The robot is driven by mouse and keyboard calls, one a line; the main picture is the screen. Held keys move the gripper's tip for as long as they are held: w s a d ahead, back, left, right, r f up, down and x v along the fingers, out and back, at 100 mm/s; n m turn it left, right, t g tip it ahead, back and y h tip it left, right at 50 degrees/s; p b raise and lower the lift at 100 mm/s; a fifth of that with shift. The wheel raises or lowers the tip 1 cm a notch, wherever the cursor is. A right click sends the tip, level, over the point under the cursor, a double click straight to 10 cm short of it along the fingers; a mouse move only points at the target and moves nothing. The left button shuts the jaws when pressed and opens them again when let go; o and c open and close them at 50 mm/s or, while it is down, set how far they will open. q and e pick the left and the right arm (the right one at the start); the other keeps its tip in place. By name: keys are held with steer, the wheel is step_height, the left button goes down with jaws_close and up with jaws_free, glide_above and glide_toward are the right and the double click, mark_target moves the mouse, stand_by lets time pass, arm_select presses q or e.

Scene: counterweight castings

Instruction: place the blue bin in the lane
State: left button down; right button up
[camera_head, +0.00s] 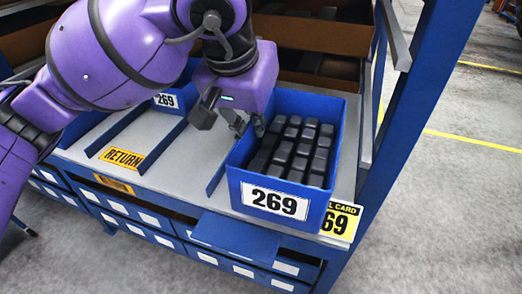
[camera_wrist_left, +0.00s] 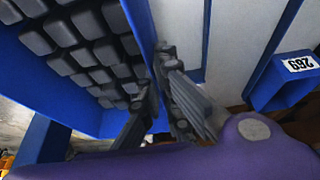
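The blue bin (camera_head: 235,190), labelled 269, is at the right end of the grey shelf (camera_head: 185,170) and holds many dark castings. It stands to the right of a blue lane divider (camera_head: 216,176); I cannot tell whether its base touches the shelf. My left gripper (camera_head: 248,124) straddles the bin's left wall, one finger inside and one outside, and appears shut on it. In the left wrist view, the bin wall (camera_wrist_left: 143,30) runs between the fingers (camera_wrist_left: 158,85). My right gripper is not in view.
Another blue bin (camera_head: 182,99) labelled 269 stands farther back at the left. A yellow RETURN label (camera_head: 122,158) marks a lane's front. A yellow card (camera_head: 341,221) sits beside the held bin's front right corner. A blue rack post (camera_head: 420,85) rises at the right.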

arm_select(q)
steer(key=w+a+f+p, duration=0.1)
steer(key=w+a+f, duration=0.4)
steer(key=w+f, duration=0.7)
steer(key=shift+w+f, duration=0.25)
steer(key=shift+w, duration=0.05)
steer(key=shift+f, duration=0.25)
steer(key=c, duration=2)
jaws_free()
steer(key=shift+s, duration=0.1)
steer(key=v, duration=1.2)
steer(key=shift+r, duration=0.2)
